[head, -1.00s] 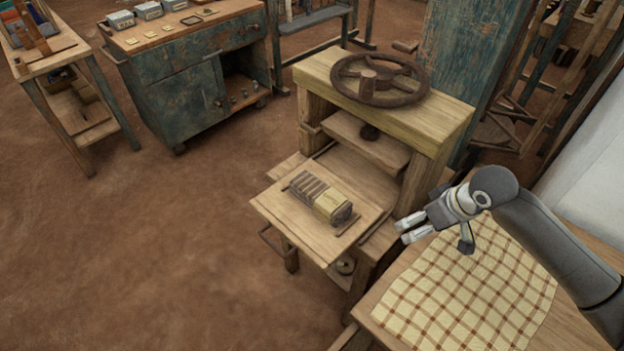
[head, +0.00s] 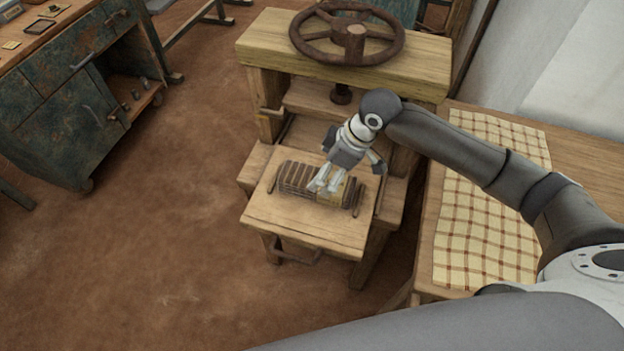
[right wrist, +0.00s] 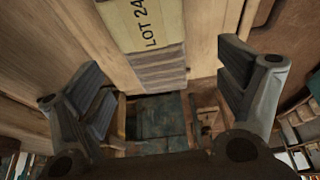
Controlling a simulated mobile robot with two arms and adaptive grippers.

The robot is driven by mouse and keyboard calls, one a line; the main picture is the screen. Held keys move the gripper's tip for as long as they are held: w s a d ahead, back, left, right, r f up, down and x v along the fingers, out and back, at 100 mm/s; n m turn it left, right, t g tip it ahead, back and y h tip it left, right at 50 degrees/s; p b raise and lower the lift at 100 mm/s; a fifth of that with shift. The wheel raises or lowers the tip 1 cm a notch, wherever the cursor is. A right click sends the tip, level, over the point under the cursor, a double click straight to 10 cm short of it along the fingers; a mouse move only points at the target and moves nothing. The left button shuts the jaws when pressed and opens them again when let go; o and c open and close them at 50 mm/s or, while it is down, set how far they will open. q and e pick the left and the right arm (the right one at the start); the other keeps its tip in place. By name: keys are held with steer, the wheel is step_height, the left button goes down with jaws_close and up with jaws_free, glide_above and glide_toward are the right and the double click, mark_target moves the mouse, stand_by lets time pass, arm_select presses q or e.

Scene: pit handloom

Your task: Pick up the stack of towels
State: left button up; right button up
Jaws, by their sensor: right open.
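The stack of towels (head: 297,178) is brown and striped, with a pale yellow band around it. It lies on the pull-out wooden board (head: 285,215) of the press. In the right wrist view the stack (right wrist: 160,72) shows the band (right wrist: 145,22) with "LOT 24" printed on it. My right gripper (head: 324,184) is open, with its fingers over the stack near the band in the head view, covering part of it. In the wrist view the stack lies between the spread fingers (right wrist: 165,75); I cannot tell whether they touch it. My left gripper is not in view.
The press has a heavy wooden top beam (head: 265,45) and a rusty handwheel (head: 355,40) behind the board. A table at right bears a checked cloth (head: 480,230). A worn green cabinet (head: 60,110) stands at left. Bare earth floor lies open at front left.

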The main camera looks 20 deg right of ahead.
steer(key=x, duration=0.5)
steer(key=d+x, duration=0.1)
steer(key=x, duration=0.2)
steer(key=shift+w+a+f+p, duration=0.1)
steer(key=shift+f+p, duration=0.2)
steer(key=shift+p, duration=0.05)
steer(key=shift+c, duration=0.5)
steer(key=c, duration=1.1)
steer(key=shift+r, duration=0.1)
